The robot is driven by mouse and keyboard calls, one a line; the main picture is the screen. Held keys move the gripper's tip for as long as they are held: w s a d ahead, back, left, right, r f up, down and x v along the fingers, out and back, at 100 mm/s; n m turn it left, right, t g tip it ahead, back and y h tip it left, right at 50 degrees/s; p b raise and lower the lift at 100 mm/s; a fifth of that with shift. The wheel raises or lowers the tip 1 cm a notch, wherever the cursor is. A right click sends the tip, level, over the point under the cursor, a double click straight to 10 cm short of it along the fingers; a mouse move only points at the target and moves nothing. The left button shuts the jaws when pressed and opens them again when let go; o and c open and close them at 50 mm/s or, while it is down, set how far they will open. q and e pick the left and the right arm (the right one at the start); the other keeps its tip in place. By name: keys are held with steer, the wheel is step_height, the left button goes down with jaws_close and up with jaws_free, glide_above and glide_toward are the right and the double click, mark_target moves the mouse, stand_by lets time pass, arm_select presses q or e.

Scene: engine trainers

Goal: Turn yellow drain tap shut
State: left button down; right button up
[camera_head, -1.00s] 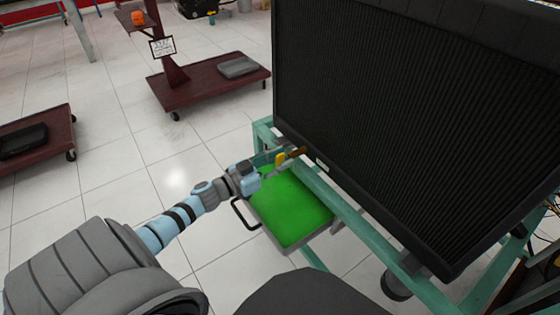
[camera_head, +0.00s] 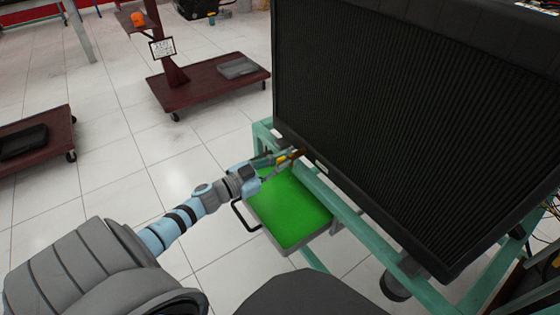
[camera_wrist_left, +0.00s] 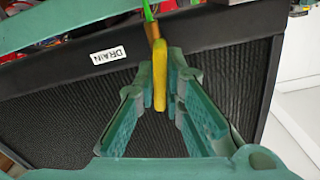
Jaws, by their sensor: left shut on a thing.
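The yellow drain tap (camera_head: 284,159) is on a brown outlet (camera_head: 298,153) low at the left corner of the black radiator (camera_head: 410,130). In the left wrist view the tap's yellow lever (camera_wrist_left: 160,72) lies between the fingers of my left gripper (camera_wrist_left: 161,88), and a thin bright green strip (camera_wrist_left: 148,10) shows beyond it. My left gripper (camera_head: 277,162) is shut on the lever. A white DRAIN label (camera_wrist_left: 108,55) is beside it on the radiator. My right gripper is not in view.
A tray with green contents and a grey rim (camera_head: 283,248) is below the tap, with a black handle (camera_head: 240,216) at its left. The teal frame (camera_head: 352,222) supports the radiator. Dark red carts (camera_head: 205,88) stand farther off.

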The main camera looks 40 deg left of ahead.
arm_select(q)
steer(key=m, duration=0.2)
steer(key=shift+m, duration=0.3)
steer(key=m, duration=0.4)
steer(key=shift+d+f+m, duration=0.15)
steer(key=shift+m, duration=0.15)
steer(key=m, duration=0.2)
steer(key=shift+s+f+m, duration=0.1)
steer(key=shift+m, duration=1.1)
steer(key=shift+f+m, duration=0.1)
steer(key=shift+m, duration=0.7)
steer(key=shift+m+b, duration=0.3)
steer(key=shift+m, duration=0.7)
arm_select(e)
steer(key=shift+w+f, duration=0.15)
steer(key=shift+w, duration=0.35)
